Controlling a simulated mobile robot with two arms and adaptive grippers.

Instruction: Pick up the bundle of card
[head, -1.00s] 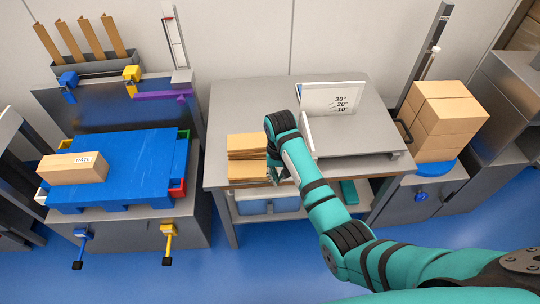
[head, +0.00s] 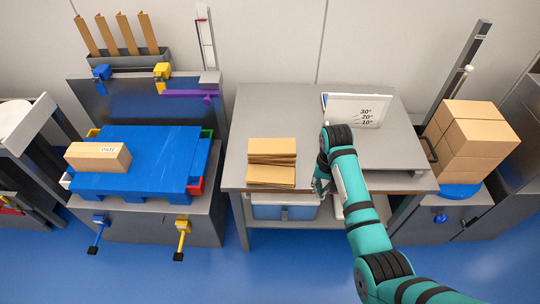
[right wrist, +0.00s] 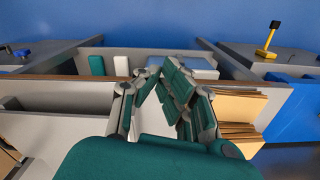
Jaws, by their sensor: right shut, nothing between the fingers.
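The bundle of card (head: 271,176) is brown and lies near the front left of the grey bench, as two flat stacks one behind the other. It shows at the right in the right wrist view (right wrist: 240,104), beside my fingers. My right gripper (head: 319,190) is at the bench's front edge, to the right of the bundle and apart from it. In the right wrist view its fingertips (right wrist: 157,72) come together with nothing between them. My left gripper is not in view.
An angle board (head: 357,109) stands at the back of the bench (head: 240,130). A blue bin (head: 283,211) sits on the shelf below. Stacked boxes (head: 478,135) stand at the right. A blue pallet (head: 160,160) with a labelled box (head: 98,157) is at the left.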

